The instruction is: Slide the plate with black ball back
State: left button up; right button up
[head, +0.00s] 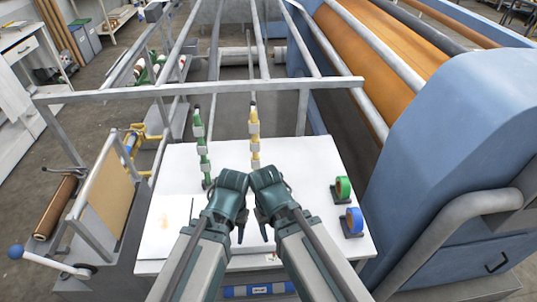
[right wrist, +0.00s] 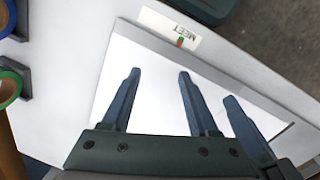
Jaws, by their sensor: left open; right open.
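I cannot make out a black ball in either view. A bright white flat plate or sheet (right wrist: 150,75) lies under the fingers in the right wrist view, on a paler white tabletop (head: 315,165). My left gripper (head: 238,225) and right gripper (head: 265,225) are side by side over the near middle of that table, almost touching, fingers pointing down. The right gripper also shows in the right wrist view (right wrist: 160,85), its two fingers apart with nothing between them. A third finger beside it seems to be the left gripper's. The arms hide part of the tabletop.
Green clips (head: 203,150) and yellow clips (head: 254,140) stand at the table's back. Green (head: 343,187) and blue (head: 354,221) tape rolls stand at right. A grey rail (head: 200,89) crosses behind. A blue machine housing (head: 450,150) bounds the right; a blue-ball lever (head: 16,251) is left.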

pick_arm(q)
notch_tip(320, 180, up, 13)
jog(key=p, duration=1.2)
jog(key=shift+a, duration=0.25)
pick_arm(e)
jog(key=w+d+r+n+t, duration=0.1)
jog(key=w+d+r+n, duration=0.1)
jog(key=w+r+n, duration=0.4)
jog(key=w+d+r+n+t+y, duration=0.1)
jog(key=w+d+r+n, duration=0.2)
jog(key=w+r+n, duration=0.3)
jog(key=w+r, duration=0.1)
jog(key=w, duration=0.2)
jog(key=shift+w+d, duration=0.2)
jog(key=shift+w, duration=0.1)
pick_arm(q)
jog(key=shift+w+f, duration=0.1)
jog(key=shift+f, duration=0.05)
notch_tip(320, 180, down, 14)
jog(key=b, duration=1.3)
jog(key=shift+r, duration=0.25)
pick_arm(e)
jog(key=f, duration=0.4)
jog(key=w+f, duration=0.1)
jog(key=f, duration=0.4)
jog(key=w+f, duration=0.1)
jog(key=f, duration=0.3)
jog(key=shift+d+f, duration=0.2)
jog(key=shift+f, duration=0.1)
grip_shut()
